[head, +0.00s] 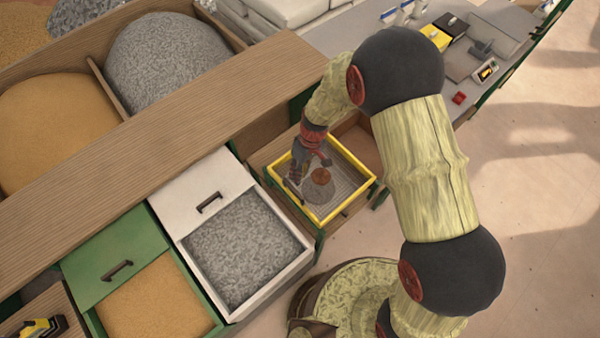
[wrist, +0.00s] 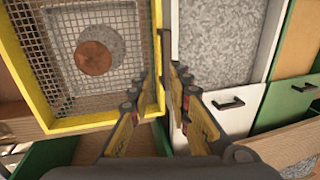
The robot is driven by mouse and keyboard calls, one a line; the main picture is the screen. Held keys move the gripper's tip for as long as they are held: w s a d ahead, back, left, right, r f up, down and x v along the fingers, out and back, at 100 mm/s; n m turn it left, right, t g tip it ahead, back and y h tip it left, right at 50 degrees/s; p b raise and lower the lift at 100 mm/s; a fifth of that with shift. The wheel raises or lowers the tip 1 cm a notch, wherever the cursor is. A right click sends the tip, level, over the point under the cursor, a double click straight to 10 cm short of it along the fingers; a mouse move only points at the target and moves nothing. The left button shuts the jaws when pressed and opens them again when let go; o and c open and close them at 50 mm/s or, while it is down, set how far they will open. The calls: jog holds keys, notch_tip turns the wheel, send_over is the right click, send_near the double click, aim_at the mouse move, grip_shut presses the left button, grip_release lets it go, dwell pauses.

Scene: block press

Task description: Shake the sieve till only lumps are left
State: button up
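The sieve is a square yellow frame (head: 357,160) with a wire mesh floor; its frame also shows in the wrist view (wrist: 90,122). A round brown lump (head: 320,176) lies within the frame, beside a round patch of grey grit (head: 321,194). In the wrist view the lump (wrist: 94,58) overlaps the grit (wrist: 112,40); I cannot tell whether the grit lies on the mesh or below it. My gripper (wrist: 164,82) is closed on the sieve's side wall, with one finger on each side. The head view shows my gripper (head: 295,182) at the sieve's left side.
Left of the sieve are a white drawer of grey gravel (head: 245,245) and a green drawer of sand (head: 155,305). Large bays of sand (head: 55,125) and gravel (head: 165,60) lie behind a wooden ledge (head: 150,115). Open floor (head: 540,200) is at the right.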

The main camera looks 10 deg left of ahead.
grip_shut()
jog(key=shift+c, duration=2)
grip_release()
jog(key=o, duration=0.8)
jog(key=shift+r, duration=0.1)
jog(key=v, duration=1.1)
jog(key=shift+w+d+r, duration=0.1)
jog(key=shift+d+r, duration=0.05)
jog(key=shift+r, duration=0.25)
